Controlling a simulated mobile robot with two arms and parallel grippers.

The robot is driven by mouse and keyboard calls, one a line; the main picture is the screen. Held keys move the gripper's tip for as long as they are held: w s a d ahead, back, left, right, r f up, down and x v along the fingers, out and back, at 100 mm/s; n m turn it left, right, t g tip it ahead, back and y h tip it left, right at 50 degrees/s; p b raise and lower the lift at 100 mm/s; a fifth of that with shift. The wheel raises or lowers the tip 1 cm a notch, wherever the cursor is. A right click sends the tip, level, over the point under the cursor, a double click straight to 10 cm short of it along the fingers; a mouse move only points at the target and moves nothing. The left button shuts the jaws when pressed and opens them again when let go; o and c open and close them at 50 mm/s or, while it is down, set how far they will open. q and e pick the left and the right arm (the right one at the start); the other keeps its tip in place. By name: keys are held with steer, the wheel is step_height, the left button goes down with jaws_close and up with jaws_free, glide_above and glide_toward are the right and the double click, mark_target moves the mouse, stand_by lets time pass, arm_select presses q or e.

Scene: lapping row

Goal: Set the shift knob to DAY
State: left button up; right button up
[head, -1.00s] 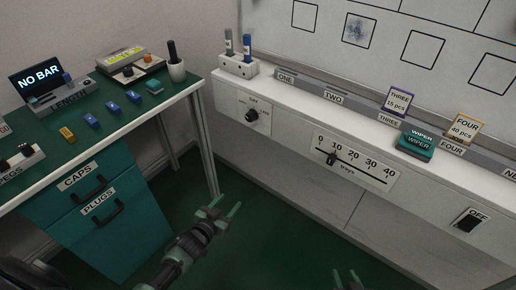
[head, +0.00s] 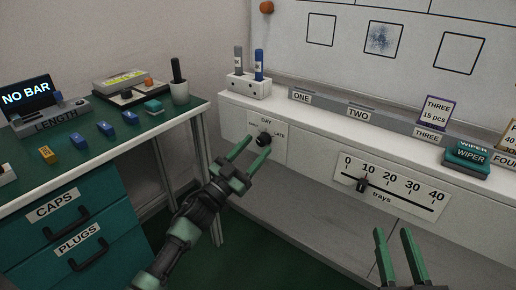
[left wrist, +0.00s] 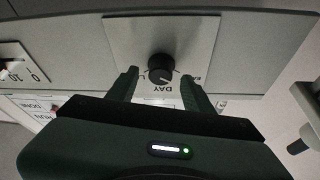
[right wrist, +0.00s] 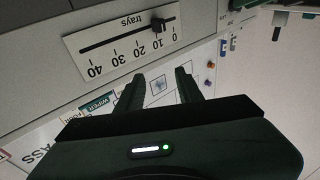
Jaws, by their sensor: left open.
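The black round shift knob (head: 263,140) sits on a white plate (head: 282,153) on the front of the white ledge. DAY is printed above it and LATE to its right; the left label is partly unreadable. My left gripper (head: 259,146) is open, its fingertips just in front of the knob. In the left wrist view the knob (left wrist: 161,66) appears upside down, between and beyond the open fingers (left wrist: 160,80). I cannot tell for sure where its pointer aims. My right gripper (head: 392,232) is open and empty, below the trays slider.
A trays scale (head: 392,189) with a black slider (head: 362,184) is right of the knob. A marker holder (head: 248,87) and a teal wiper (head: 467,157) are on the ledge. A green-topped bench (head: 80,155) with drawers stands at left.

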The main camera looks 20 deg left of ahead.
arm_select(q)
steer(key=shift+x, duration=0.9)
jaws_close()
arm_select(e)
steer(key=shift+s+r+t, duration=0.15)
steer(key=shift+r+t, duration=0.35)
steer(key=shift+r, duration=0.3)
